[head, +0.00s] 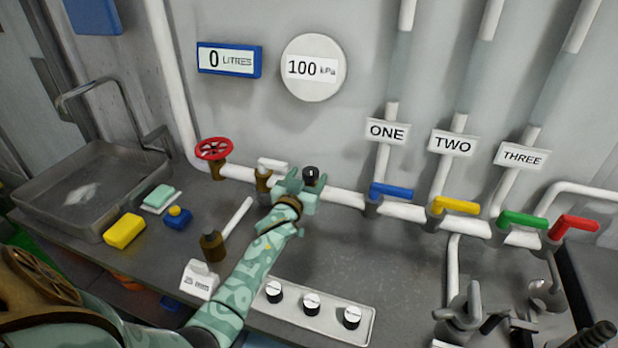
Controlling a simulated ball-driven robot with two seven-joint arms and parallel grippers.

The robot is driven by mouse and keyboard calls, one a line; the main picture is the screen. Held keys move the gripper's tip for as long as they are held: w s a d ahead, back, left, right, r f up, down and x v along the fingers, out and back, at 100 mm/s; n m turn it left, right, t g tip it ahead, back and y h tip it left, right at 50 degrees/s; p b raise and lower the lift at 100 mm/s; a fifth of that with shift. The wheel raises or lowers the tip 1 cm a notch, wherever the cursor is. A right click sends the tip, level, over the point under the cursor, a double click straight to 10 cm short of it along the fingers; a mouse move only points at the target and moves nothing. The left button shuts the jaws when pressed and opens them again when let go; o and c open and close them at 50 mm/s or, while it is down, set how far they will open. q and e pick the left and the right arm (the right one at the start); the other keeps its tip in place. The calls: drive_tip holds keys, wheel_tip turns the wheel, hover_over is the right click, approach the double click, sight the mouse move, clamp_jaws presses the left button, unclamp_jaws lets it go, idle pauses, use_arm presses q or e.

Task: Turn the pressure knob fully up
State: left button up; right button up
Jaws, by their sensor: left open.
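A black knob (311,173) with a small white mark sits on the white pipe below the round gauge; I take it for the pressure knob. The round white gauge (313,68) above it reads 100 kPa. My left gripper (299,186) is open at the knob, its green fingers close around or beside it. I cannot tell whether they touch it. Part of the knob's base is hidden by the gripper. My right gripper is not in view.
A red wheel valve (214,149) and a brass valve (264,180) lie left of the gripper. Blue (391,190), yellow (456,205), green and red levers line the pipe at right. A panel (365,330) with three knobs lies in front. A sink (90,185) stands left.

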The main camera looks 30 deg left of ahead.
use_arm(q)
drive_tip(key=shift+x, duration=0.75)
drive_tip(key=c, duration=1)
drive_tip(key=shift+o, duration=0.2)
drive_tip(key=shift+s, duration=0.1)
